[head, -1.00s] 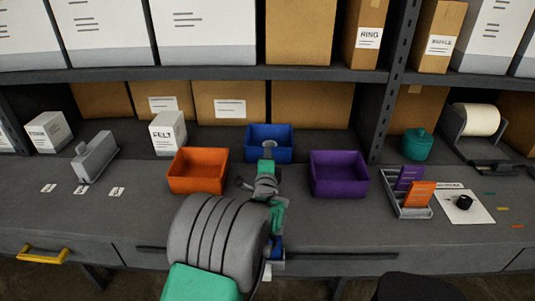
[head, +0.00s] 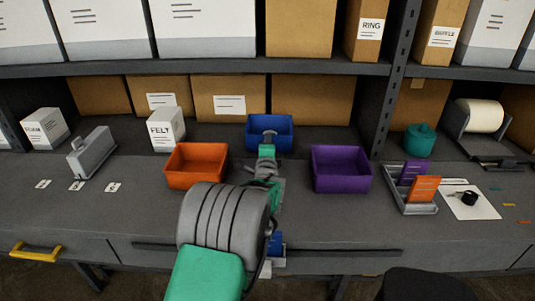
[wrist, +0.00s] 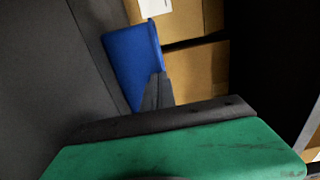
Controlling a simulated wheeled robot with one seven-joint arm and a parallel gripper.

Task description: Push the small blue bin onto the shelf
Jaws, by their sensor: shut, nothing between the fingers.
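The small blue bin (head: 286,143) stands upright at the back of the bench, between the orange bin and the purple bin and a little behind them. Its base is near the line where the bench meets the lower shelf (head: 337,141); my arm partly hides that spot. My gripper (head: 270,134) is shut and empty, in front of the bin's near wall and overlapping it in the head view. In the wrist view the dark fingertips (wrist: 157,91) lie against the blue bin (wrist: 132,55), seemingly touching it.
The orange bin (head: 195,176) is close on the left and the purple bin (head: 341,179) on the right. Cardboard boxes (head: 311,101) line the shelf behind. A white FELT box (head: 166,130) stands left, a teal jar (head: 420,141) right.

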